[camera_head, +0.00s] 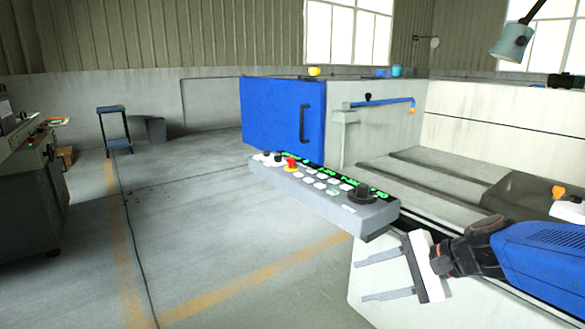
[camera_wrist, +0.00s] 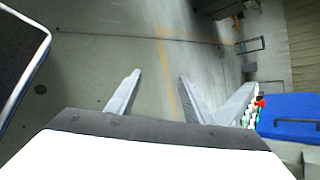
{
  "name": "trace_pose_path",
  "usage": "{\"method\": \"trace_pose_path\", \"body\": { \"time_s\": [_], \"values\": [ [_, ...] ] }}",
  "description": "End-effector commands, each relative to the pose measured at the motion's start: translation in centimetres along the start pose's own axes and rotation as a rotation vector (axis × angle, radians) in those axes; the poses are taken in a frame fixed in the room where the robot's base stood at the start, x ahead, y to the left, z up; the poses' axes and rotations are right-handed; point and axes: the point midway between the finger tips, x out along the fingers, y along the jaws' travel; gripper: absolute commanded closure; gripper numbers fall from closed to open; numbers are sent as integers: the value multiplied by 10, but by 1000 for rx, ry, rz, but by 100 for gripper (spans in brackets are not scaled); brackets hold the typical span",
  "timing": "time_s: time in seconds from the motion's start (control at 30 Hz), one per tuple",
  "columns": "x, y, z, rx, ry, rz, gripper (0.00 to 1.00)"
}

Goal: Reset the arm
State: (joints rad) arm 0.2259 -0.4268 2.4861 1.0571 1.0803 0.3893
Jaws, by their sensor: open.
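My gripper (camera_head: 374,276) is at the lower right of the head view, with its two fingers pointing left. The fingers are apart and nothing is between them. In the wrist view my gripper (camera_wrist: 160,97) shows both grey fingers spread over bare floor. A grey control panel (camera_head: 330,208) with white buttons, a red button and a dark knob is just above and left of the gripper in the head view. In the wrist view the panel's edge and buttons (camera_wrist: 255,112) show close to the right of the right finger. I cannot tell the exact gap.
A blue cabinet door (camera_head: 280,112) stands behind the panel, on a large pale machine (camera_head: 360,130). A dark machine (camera_head: 30,190) is at the far left, and a blue-topped stand (camera_head: 115,125) is at the back. The floor (camera_head: 200,220) between them is mostly clear, with a cable across it.

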Motion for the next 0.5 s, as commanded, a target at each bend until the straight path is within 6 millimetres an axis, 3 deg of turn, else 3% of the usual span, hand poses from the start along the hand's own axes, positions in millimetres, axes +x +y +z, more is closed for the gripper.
{"method": "trace_pose_path", "body": {
  "time_s": [0.2,0.4,0.5],
  "values": [
    [-19,69,6,-432,135,248,53],
    [-54,112,-9,-826,263,471,53],
    [-73,124,-19,-996,320,572,53]
  ]
}}
